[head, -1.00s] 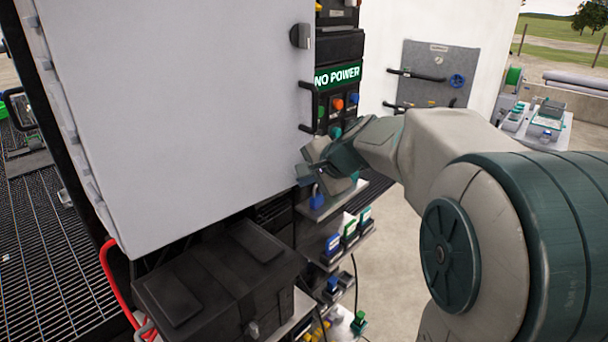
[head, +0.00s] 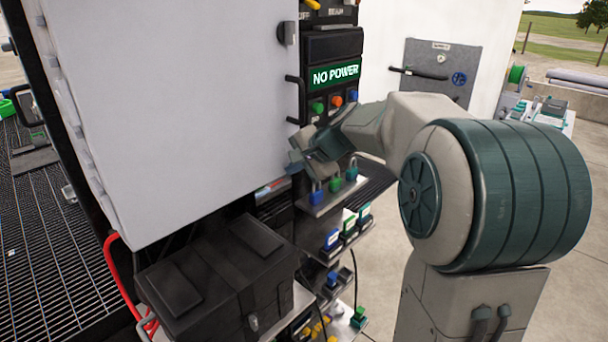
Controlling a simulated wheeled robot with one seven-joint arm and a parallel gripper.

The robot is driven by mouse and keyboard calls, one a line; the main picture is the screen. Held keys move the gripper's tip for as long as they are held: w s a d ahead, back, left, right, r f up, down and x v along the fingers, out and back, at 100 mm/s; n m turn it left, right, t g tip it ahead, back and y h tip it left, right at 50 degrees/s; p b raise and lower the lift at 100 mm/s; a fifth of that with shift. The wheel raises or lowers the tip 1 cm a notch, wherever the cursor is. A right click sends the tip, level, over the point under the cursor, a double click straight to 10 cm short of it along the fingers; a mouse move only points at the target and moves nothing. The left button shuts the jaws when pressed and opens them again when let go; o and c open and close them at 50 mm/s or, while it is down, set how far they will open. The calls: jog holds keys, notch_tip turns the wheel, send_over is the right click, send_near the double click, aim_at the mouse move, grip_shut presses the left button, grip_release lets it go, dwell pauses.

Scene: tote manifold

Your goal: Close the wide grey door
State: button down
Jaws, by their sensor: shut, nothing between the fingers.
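The wide grey door (head: 185,105) is a large flat light-grey panel filling the left half of the head view. Its hinge side is at the left, and a dark latch (head: 287,33) sits near its right edge at the top. The door stands partly in front of the black cabinet, and a gap shows dark shelving under its lower right edge. My gripper (head: 297,158) is shut and empty at the door's lower right edge. I cannot tell whether its fingertips touch the door.
A black case (head: 215,275) sits below the door. The "NO POWER" panel (head: 334,76) with coloured buttons is right of the door. Shelves with coloured padlocks (head: 335,184) lie under my gripper. A grey wall panel (head: 440,70) is behind. Open floor lies at the right.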

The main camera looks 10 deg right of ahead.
jog(key=shift+w+r, duration=0.1)
jog(key=shift+r, duration=0.05)
jog(key=s+d+r+b, duration=0.4)
jog(key=s+d+r, duration=0.2)
jog(key=s, duration=0.4)
jog(key=s+a+f+n+g+h, duration=0.2)
jog(key=s+f+n, duration=0.3)
jog(key=s+f, duration=0.4)
jog(key=s+a+f+n+g+h, duration=0.2)
jog(key=s+f+n, duration=0.4)
jog(key=s+f, duration=0.4)
jog(key=s+a+h, duration=0.1)
jog(key=s, duration=0.1)
jog(key=shift+s+a+f, duration=0.15)
jog(key=shift+s+a, duration=0.05)
jog(key=shift+s, duration=0.1)
